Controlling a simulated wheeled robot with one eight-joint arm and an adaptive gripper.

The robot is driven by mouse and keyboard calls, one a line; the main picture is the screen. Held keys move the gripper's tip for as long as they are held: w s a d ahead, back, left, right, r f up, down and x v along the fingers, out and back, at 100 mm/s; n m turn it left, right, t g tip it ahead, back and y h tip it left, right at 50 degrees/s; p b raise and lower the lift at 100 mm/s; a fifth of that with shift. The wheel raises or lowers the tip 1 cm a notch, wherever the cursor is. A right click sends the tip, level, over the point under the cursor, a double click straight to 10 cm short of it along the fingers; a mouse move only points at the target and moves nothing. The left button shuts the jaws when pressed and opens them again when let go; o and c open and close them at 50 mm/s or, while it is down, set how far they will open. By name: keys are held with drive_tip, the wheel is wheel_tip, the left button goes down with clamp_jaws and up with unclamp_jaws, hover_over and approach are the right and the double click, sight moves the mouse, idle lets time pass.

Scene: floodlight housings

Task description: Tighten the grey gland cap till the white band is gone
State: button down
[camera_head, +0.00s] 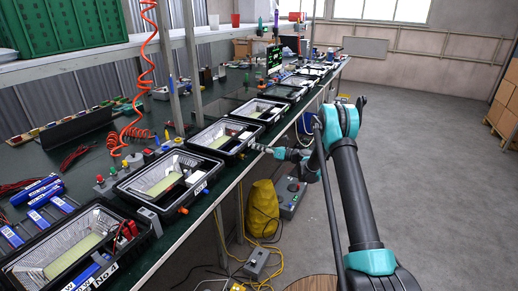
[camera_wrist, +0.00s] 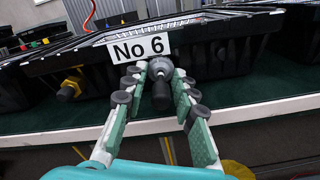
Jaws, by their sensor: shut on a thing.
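The black floodlight housing labelled No 6 (camera_wrist: 215,62) fills the upper part of the wrist view, its front wall facing me. A grey gland cap (camera_wrist: 159,66) with a dark end pointing toward me sits on that wall just below the label. My gripper (camera_wrist: 158,82) has its green fingers with black pads on both sides of the cap, shut on it. I cannot make out a separate white band at this size. In the head view my gripper (camera_head: 257,147) reaches the front of a housing (camera_head: 225,137) at the bench edge, and the cap is hidden there.
A brass-coloured gland (camera_wrist: 71,87) sticks out of the housing wall to the left. More housings (camera_head: 168,178) stand in a row along the dark green bench. A yellow bag (camera_head: 263,208) and a grey box (camera_head: 288,197) are below the bench edge.

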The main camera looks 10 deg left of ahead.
drive_tip(key=shift+f, duration=0.1)
idle(0.4)
drive_tip(key=c, duration=1.2)
unclamp_jaws()
drive_tip(key=v, duration=1.2)
